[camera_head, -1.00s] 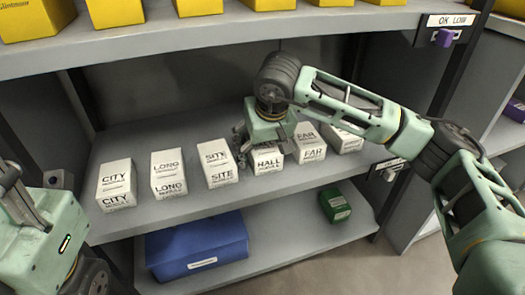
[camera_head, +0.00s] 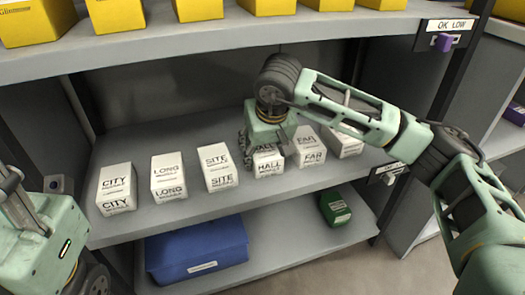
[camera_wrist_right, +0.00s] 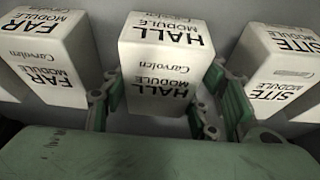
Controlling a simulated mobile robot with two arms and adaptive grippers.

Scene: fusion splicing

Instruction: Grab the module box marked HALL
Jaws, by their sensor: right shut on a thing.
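The HALL module box (camera_head: 268,165) is white with black lettering. It stands in the row on the middle shelf and appears upright. In the right wrist view the HALL box (camera_wrist_right: 163,55) fills the space between the green-padded fingers.
Boxes marked SITE (camera_head: 217,167) and FAR (camera_head: 309,146) stand close on either side of HALL. LONG (camera_head: 168,177) and CITY (camera_head: 116,188) stand farther left. Yellow boxes sit on the upper shelf (camera_head: 260,37). A blue bin (camera_head: 197,250) and a green box (camera_head: 335,208) are below.

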